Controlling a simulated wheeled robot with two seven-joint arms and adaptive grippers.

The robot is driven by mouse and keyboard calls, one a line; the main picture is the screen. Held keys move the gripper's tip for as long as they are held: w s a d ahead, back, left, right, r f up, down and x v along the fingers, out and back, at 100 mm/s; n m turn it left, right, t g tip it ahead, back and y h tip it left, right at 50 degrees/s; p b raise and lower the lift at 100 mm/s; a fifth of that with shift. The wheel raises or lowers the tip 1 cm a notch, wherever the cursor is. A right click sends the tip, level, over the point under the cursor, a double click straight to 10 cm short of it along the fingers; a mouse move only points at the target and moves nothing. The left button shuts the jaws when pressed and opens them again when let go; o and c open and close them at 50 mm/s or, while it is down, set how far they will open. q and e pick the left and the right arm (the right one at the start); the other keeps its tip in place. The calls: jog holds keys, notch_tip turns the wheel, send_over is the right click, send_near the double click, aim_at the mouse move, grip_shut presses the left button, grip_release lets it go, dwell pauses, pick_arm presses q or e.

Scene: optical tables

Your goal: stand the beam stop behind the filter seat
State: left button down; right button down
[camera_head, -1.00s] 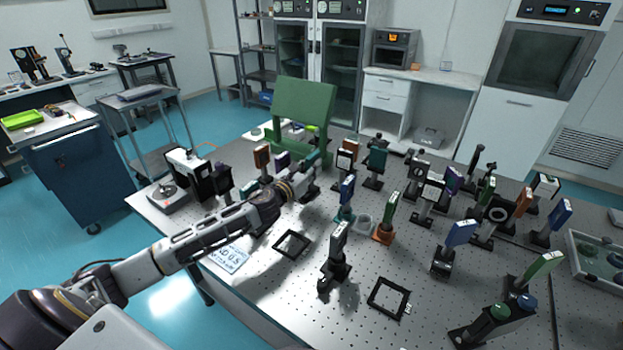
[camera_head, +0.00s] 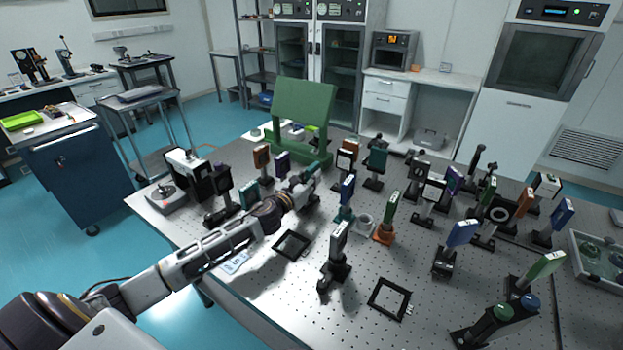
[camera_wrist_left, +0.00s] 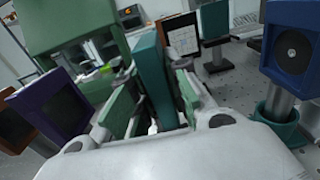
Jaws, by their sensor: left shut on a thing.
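My left gripper (camera_head: 304,188) is over the back-left part of the perforated table, among the upright mounts. In the left wrist view its green fingers (camera_wrist_left: 150,103) are shut on a teal upright plate (camera_wrist_left: 152,72), which I take to be the beam stop. The plate's lower end is hidden by the gripper body, so I cannot tell whether it touches the table. Two flat black square frames lie on the table, one (camera_head: 291,245) just in front of the gripper and one (camera_head: 389,299) nearer the front. I cannot tell which thing is the filter seat.
A blue mount (camera_head: 347,190) with a teal base stands right of the gripper; a purple mount (camera_head: 282,163) stands behind it. A big green stand (camera_head: 303,105) is at the back. A black mount (camera_head: 337,255) stands between the frames. Several mounts crowd the right. The front middle is fairly clear.

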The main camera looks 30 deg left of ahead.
jog(key=shift+d+f, duration=0.1)
pick_arm(q)
jog(key=c, duration=1.4)
grip_release()
jog(key=shift+f, duration=0.1)
pick_arm(e)
jog(key=shift+s, duration=0.2)
pick_arm(q)
jog(key=shift+o, duration=0.2)
jog(key=shift+s, duration=0.1)
